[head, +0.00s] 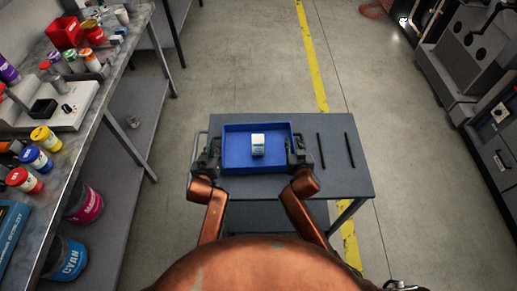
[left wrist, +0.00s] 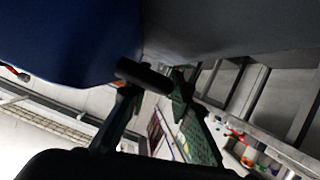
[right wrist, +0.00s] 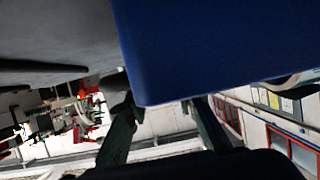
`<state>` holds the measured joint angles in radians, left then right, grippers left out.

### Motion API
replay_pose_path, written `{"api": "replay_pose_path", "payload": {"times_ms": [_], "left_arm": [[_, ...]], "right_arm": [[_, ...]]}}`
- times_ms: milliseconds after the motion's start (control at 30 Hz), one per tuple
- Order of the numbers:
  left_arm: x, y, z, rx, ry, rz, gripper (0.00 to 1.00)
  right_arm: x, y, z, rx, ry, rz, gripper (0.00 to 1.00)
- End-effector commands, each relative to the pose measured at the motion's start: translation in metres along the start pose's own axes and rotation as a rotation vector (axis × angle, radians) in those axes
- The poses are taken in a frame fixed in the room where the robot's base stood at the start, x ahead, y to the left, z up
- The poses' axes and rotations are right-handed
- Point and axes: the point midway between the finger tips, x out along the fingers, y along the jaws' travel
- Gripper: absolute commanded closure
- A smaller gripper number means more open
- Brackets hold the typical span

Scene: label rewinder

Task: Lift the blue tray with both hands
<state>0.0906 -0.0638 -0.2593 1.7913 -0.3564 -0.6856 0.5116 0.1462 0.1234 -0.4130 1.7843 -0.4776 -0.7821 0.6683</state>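The blue tray (head: 235,165) is rectangular and sits level on the cart top with a small white box (head: 258,145) inside. My left gripper (head: 208,154) is at its left side, my right gripper (head: 298,152) at its right side. In the left wrist view the tray (left wrist: 65,40) fills the upper left, beside fingers (left wrist: 158,90) that stand apart; a dark bar-like part crosses near their tips. Contact with the tray cannot be seen clearly.
The grey cart (head: 345,185) has two thin dark bars right of the tray and a handle (head: 193,150) at its left edge. A workbench (head: 100,125) with paint jars stands at left. Grey machines (head: 480,60) stand at right. Floor beyond the cart is clear.

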Motion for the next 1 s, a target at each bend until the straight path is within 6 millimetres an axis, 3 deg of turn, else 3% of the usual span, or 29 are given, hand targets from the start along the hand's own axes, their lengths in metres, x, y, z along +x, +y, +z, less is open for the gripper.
{"api": "replay_pose_path", "payload": {"times_ms": [467,733,800,1000], "left_arm": [[0.0104,0.0002,-0.0003,0.001,0.001,0.0,0.81],[0.0103,0.0003,-0.0002,0.001,0.0,0.001,0.99],[0.0102,0.0003,-0.0002,0.001,0.0,0.001,1.0],[0.0102,0.0001,-0.0002,0.0,0.0,0.0,1.0]], "right_arm": [[0.0067,0.0004,-0.0003,0.0,0.001,0.0,0.77],[0.0065,0.0004,-0.0002,0.0,0.0,0.0,0.95],[0.0065,0.0003,-0.0002,0.0,0.0,0.0,1.0],[0.0065,0.0003,-0.0002,0.0,0.0,0.0,1.0]]}}
